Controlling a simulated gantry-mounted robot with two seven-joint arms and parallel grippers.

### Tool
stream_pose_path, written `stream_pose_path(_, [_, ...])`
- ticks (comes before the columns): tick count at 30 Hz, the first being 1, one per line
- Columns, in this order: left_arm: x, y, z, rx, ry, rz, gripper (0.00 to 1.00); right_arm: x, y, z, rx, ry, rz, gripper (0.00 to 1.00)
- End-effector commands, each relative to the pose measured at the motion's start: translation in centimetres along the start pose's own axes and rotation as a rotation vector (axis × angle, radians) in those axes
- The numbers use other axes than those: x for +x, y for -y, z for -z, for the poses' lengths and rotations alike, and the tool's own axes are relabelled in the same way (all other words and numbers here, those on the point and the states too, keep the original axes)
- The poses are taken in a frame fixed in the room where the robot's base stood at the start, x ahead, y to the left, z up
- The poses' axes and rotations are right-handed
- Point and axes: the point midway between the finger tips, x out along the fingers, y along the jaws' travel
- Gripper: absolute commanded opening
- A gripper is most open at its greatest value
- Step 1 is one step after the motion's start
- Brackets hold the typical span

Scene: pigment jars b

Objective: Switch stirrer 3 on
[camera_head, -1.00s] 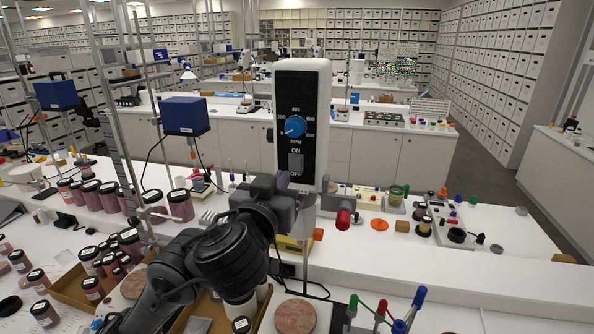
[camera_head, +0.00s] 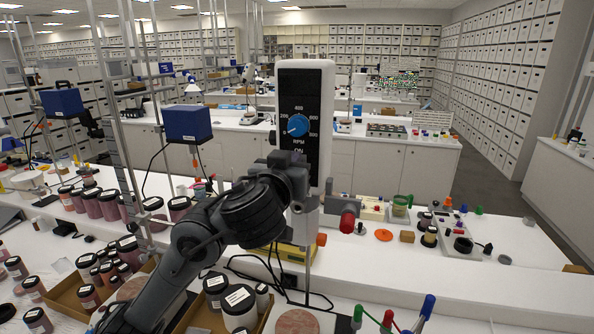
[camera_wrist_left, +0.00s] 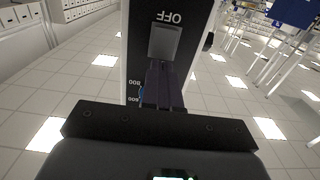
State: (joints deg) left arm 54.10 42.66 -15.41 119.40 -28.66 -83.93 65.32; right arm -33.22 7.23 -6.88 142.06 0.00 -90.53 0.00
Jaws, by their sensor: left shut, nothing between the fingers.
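The near stirrer motor (camera_head: 326,150) is a tall white unit with a black front panel, standing on a metal rod. Its blue RPM dial (camera_head: 298,124) and the ON label show in the head view; I see no stirrer number. My left gripper (camera_head: 298,166) is in front of the lower panel and hides the switch in that view. In the left wrist view, upside down, the grey rocker switch (camera_wrist_left: 164,42) shows beside OFF. My shut, empty fingers (camera_wrist_left: 159,66) are at its ON-side edge; I cannot tell whether they touch. The rocker's position is unclear. My right gripper is not in view.
Two blue stirrer motors (camera_head: 187,123) (camera_head: 62,102) stand on rods to the left. Pigment jars (camera_head: 238,305) crowd the bench around my left arm.

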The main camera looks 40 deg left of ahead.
Motion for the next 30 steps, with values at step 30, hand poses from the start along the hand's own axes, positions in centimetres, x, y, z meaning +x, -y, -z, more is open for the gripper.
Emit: stream_pose_path(30, [0.60,-0.06,0.05,-0.001,0.001,-0.001,0.00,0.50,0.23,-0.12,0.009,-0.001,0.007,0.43])
